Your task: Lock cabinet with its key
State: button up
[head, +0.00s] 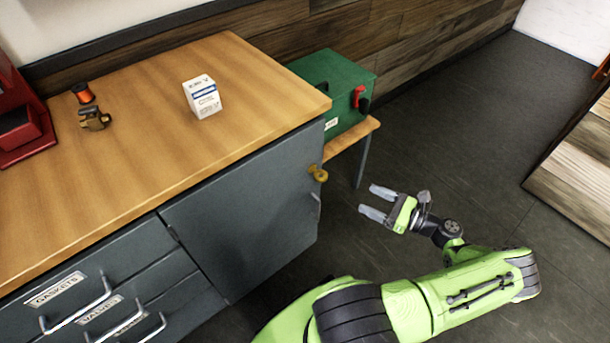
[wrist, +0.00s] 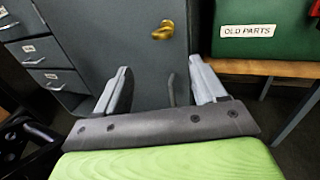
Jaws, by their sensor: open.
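The grey cabinet (head: 245,215) has a closed door under the right end of the wooden counter. A brass key (head: 318,173) sits at the door's upper right edge, apparently in the lock; it also shows in the wrist view (wrist: 163,30). A grey door handle (head: 316,205) is below the key, and in the wrist view it shows between the fingers (wrist: 172,90). My gripper (head: 373,202) is open and empty, to the right of the door and a little lower than the key in the head view. In the wrist view its fingertips (wrist: 160,72) point toward the door, below the key.
A green box (wrist: 265,30) labelled OLD PARTS stands on a small wooden bench (head: 352,140) right of the cabinet. Labelled drawers (head: 110,300) are on the left. A white carton (head: 202,97) stands on the counter (head: 150,150).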

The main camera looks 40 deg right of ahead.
aim_at(326, 178)
jog(key=b+x, duration=0.2)
jog(key=x, duration=1.3)
jog(key=shift+w+d+r, duration=0.1)
jog(key=shift+w, duration=0.2)
jog(key=c, duration=1.1)
jog(key=shift+o, duration=0.2)
